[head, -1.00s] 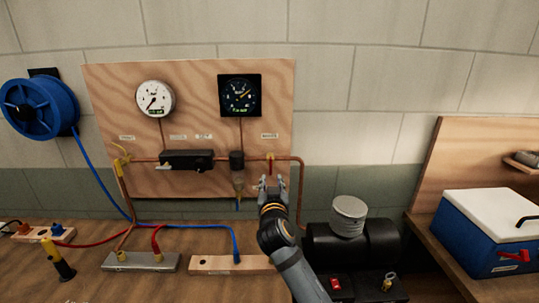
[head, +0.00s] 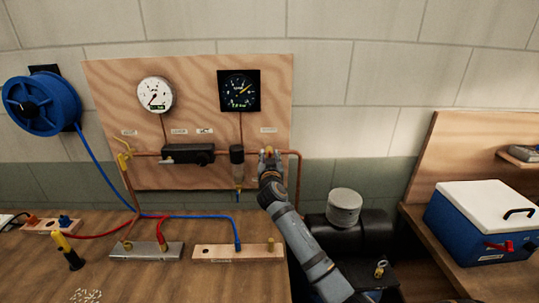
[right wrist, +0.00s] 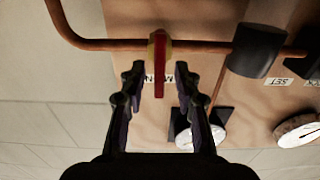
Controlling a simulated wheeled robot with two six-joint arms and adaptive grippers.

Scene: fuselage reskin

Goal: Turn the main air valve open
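The main air valve (right wrist: 159,65) has a yellow body and a red lever, and sits on a copper pipe on the wooden wall panel. The lever lies across the pipe line in the right wrist view, which shows the panel upside down. A partly covered "MAIN" label is beside it. My right gripper (head: 269,155) is at the valve in the head view and hides most of it. In the right wrist view the right gripper (right wrist: 157,74) is open, with one finger on each side of the lever and gaps on both sides. My left gripper is not in view.
The panel carries a white gauge (head: 155,94), a black gauge (head: 239,91), a black regulator block (head: 188,154) and a small filter (head: 237,165) left of the valve. A black compressor (head: 362,238) stands below right. Hoses run over the bench at left.

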